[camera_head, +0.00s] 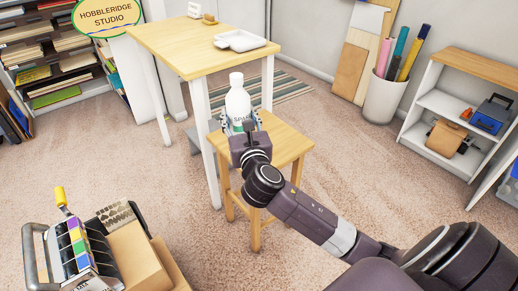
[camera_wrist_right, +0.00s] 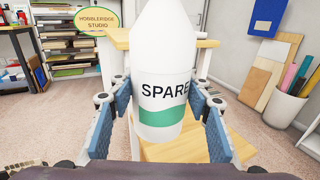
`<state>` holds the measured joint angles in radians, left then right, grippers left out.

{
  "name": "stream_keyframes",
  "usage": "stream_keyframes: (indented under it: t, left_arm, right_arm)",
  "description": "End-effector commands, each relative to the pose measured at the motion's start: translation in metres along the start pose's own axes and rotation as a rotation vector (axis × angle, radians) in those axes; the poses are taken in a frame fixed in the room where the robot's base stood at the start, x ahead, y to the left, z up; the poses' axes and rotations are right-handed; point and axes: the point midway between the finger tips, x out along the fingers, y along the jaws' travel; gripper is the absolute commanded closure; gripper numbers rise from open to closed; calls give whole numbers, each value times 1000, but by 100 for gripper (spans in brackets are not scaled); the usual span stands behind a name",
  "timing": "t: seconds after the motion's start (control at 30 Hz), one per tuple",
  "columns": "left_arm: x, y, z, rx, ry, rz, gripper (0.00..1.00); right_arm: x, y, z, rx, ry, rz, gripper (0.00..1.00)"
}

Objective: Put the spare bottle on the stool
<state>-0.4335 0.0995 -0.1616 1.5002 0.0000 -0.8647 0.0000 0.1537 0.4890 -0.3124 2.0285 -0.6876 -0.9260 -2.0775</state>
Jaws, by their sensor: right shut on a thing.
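The spare bottle (camera_head: 238,103) is white with a green band and is upright in my right gripper (camera_head: 240,124). In the right wrist view the bottle (camera_wrist_right: 163,75) reads "SPARE", and the blue finger pads of my right gripper (camera_wrist_right: 162,118) are on both sides of it. The wooden stool (camera_head: 285,143) stands below and behind the gripper, beside the table. The bottle appears over the stool top (camera_wrist_right: 165,150). Whether its base touches the seat is hidden. My left gripper is not in view.
A taller wooden table (camera_head: 180,45) with a white tray (camera_head: 240,41) stands directly behind the stool. A bin with rolls (camera_head: 384,98) and a white shelf (camera_head: 440,103) are at the right. A cart with boxes (camera_head: 140,255) is at the lower left. Carpet between is clear.

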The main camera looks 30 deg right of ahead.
Motion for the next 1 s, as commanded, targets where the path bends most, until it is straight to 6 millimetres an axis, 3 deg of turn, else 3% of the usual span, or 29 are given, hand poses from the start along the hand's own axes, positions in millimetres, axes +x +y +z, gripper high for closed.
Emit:
stream_keyframes:
  t: [0.1,0.33,0.57,1.0]
  left_arm:
    - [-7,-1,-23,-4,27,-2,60]
    - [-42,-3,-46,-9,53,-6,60]
    - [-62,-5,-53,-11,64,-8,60]
    - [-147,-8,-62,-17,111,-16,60]
  right_arm:
    - [40,-24,-4,1,-11,-83,92]
    - [84,-61,6,0,-8,-195,92]
    - [95,-72,5,-2,-3,-228,92]
    - [95,-72,-67,-1,-2,-228,92]
